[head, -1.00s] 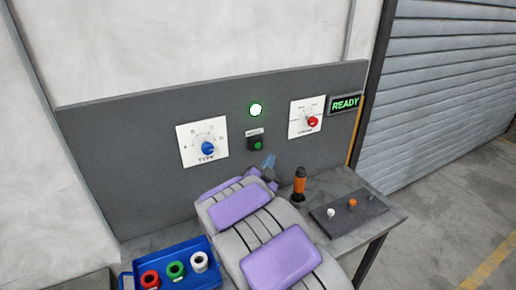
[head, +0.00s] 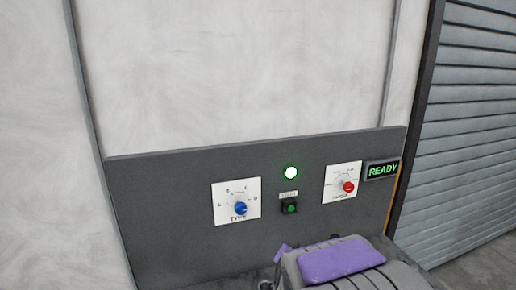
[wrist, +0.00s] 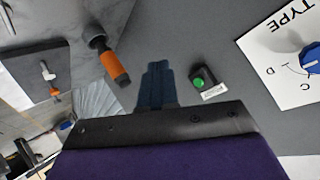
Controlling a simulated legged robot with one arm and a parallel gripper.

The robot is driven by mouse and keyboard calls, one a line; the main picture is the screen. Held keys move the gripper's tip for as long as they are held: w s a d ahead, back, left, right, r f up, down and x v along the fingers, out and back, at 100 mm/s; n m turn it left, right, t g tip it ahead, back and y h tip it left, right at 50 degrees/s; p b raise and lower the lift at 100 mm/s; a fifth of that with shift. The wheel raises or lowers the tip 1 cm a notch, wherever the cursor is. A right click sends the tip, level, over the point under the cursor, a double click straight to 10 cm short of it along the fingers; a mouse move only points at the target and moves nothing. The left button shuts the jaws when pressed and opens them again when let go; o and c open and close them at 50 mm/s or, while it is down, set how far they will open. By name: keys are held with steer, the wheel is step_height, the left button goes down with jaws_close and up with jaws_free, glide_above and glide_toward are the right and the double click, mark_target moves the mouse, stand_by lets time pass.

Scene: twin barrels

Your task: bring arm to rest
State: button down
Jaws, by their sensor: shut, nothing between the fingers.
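My arm, grey with purple pads, reaches in from the bottom of the head view and hides my gripper there. In the wrist view my gripper (wrist: 157,84) shows as dark blue fingers held together, with nothing between them. It points toward the grey panel (head: 160,195), close to a green push button (wrist: 198,82) but apart from it in the picture. The button also shows in the head view (head: 289,208), under a lit green lamp (head: 291,173).
The panel carries a blue TYPE knob (head: 240,208), a red knob (head: 348,187) and a READY sign (head: 382,171). In the wrist view an orange-and-black tool (wrist: 112,66) stands near the fingers, and a dark plate with pegs (wrist: 42,72) lies beyond. A roller shutter (head: 470,120) is at right.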

steer(key=s+d+n+g, duration=0.1)
steer(key=s+g, duration=0.3)
steer(key=s, duration=1)
steer(key=s+d+n+g, duration=0.2)
steer(key=s+n+g, duration=0.2)
steer(key=s, duration=1)
steer(key=s+d+n+g+y, duration=0.1)
steer(key=s+g, duration=0.4)
steer(key=s, duration=0.9)
steer(key=shift+d+r+n, duration=0.15)
steer(key=shift+r+n, duration=0.05)
steer(key=shift+n, duration=0.6)
